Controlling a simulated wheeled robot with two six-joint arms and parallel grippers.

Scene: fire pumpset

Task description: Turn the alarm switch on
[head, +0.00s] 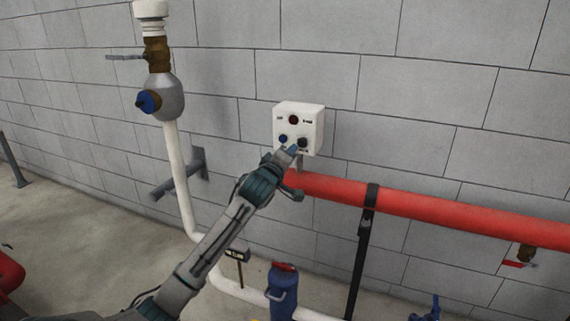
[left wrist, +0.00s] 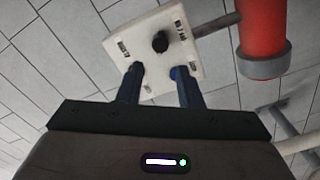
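The alarm switch box (head: 315,128) is a white box on the grey block wall, with a dark red lamp (head: 293,119), a blue button (head: 283,138) and a black knob (head: 303,142) on its face. My left gripper (head: 291,151) is at the lower part of the box front. In the left wrist view, the two dark blue fingers of my left gripper (left wrist: 160,76) are apart and point at the white face (left wrist: 150,27). The black knob (left wrist: 160,42) shows beyond the gap between the fingertips; I cannot tell whether they touch the box. My right gripper is out of view.
A red pipe (head: 430,208) runs along the wall just below and right of the box. A white vertical pipe (head: 179,175) with a grey and brass valve (head: 162,93) stands to the left. A blue fitting (head: 283,290) is below.

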